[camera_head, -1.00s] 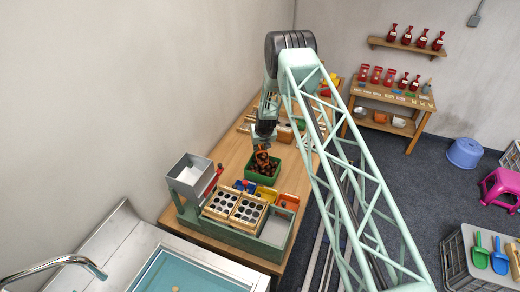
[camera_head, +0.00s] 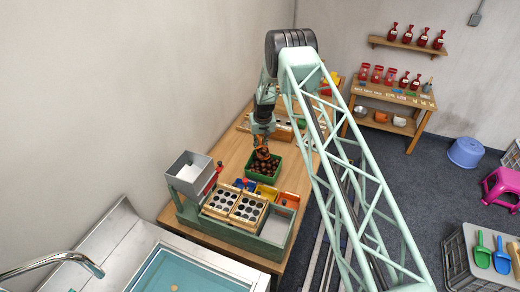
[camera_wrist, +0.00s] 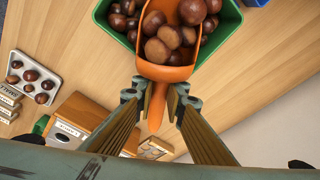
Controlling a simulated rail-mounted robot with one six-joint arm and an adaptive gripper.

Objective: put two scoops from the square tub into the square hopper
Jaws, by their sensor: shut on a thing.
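The green square tub (camera_head: 264,180) stands on the wooden bench and holds brown chestnuts. My gripper (camera_head: 262,138) is above it. In the wrist view my gripper (camera_wrist: 158,92) is shut on the handle of an orange scoop (camera_wrist: 157,108). The scoop carries several chestnuts, and its bowl is over the tub, whose green wall (camera_wrist: 223,32) shows beside it. Whether the scoop touches the chestnuts below is hard to tell. The grey square hopper (camera_head: 186,189) is left of the tub and nearer the camera, on a green stand; its inside looks pale and empty.
Wooden trays with round dark cups (camera_head: 235,205) sit on the green stand beside the hopper. Blue, yellow and orange bins (camera_head: 288,200) stand between tub and stand. A tray of chestnuts (camera_wrist: 35,78) lies on the bench. A sink (camera_head: 190,272) is in front.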

